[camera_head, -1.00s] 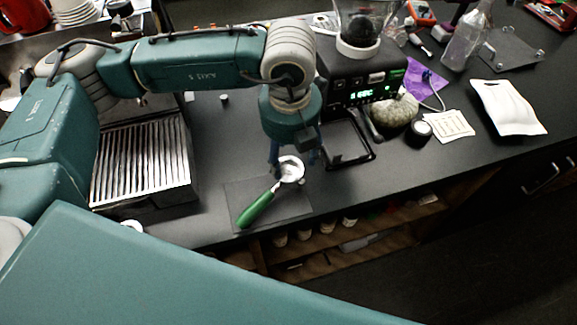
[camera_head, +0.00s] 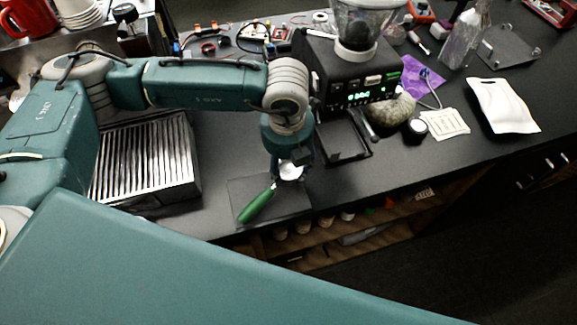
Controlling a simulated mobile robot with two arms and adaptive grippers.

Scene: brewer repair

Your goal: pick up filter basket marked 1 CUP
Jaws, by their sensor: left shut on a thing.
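A portafilter with a green handle (camera_head: 257,206) lies on a dark mat (camera_head: 297,204) near the counter's front edge. Its round metal head (camera_head: 291,172) sits under my left gripper. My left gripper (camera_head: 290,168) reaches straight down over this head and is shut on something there. The fingertips are mostly hidden by the wrist, so I cannot tell which part they hold. I can read no 1 CUP mark on anything. My right gripper is not in view.
A grinder (camera_head: 358,82) with a lit display stands right of my left wrist, with a black frame (camera_head: 343,142) before it. A slatted drip tray (camera_head: 143,157) is at left. The counter between drip tray and mat is clear.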

